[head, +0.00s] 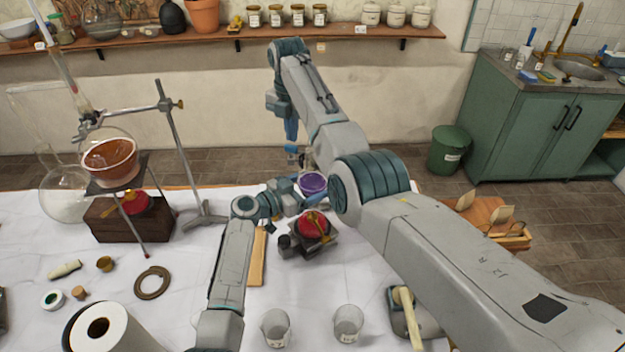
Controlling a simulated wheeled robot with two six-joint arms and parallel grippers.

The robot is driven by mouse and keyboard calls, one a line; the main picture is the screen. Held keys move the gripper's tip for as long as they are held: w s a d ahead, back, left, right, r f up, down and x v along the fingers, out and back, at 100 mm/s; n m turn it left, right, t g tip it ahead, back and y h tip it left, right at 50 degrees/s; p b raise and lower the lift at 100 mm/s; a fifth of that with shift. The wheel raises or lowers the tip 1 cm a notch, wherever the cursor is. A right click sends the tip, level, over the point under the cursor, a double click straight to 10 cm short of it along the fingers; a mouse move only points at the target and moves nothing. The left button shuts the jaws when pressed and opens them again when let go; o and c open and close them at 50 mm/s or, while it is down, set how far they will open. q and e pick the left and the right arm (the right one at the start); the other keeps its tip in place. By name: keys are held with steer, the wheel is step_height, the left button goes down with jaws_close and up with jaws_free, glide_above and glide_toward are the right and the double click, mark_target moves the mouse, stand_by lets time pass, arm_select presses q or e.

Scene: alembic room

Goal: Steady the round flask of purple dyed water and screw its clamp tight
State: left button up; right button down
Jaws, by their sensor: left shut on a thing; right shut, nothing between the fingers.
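The round flask of purple dyed water (314,184) is near the far edge of the white-topped table, partly hidden by my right arm. My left gripper (297,190) reaches it from the left and is shut on it, though the fingertips are small and partly covered. My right gripper (293,156) points down just above and left of the flask, shut and empty. The clamp and its screw are too small and too hidden by my arms to make out.
A red burner (313,224) with a brass part stands just below the flask. Two clear beakers (276,327) and a paper roll (98,333) stand at the front.

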steer(key=shift+s, duration=0.6)
stand_by(1.0)
steer(key=shift+s+d, duration=0.4)
steer(key=shift+d, duration=0.3)
stand_by(0.7)
steer(key=shift+d, duration=0.1)
steer(key=shift+w+d, duration=0.2)
steer(key=shift+w, duration=0.05)
step_height(320, 180, up, 6)
steer(key=shift+f, duration=0.1)
stand_by(0.4)
steer(key=shift+w+a+f, duration=0.25)
steer(key=shift+a+f, duration=0.1)
steer(key=shift+f, duration=0.65)
steer(key=shift+w+a+f, duration=0.25)
steer(key=shift+a+f, duration=0.05)
steer(key=shift+f, duration=0.7)
steer(key=shift+w+a+f, duration=0.25)
steer(key=shift+a+f, duration=0.1)
steer(key=shift+f, duration=0.65)
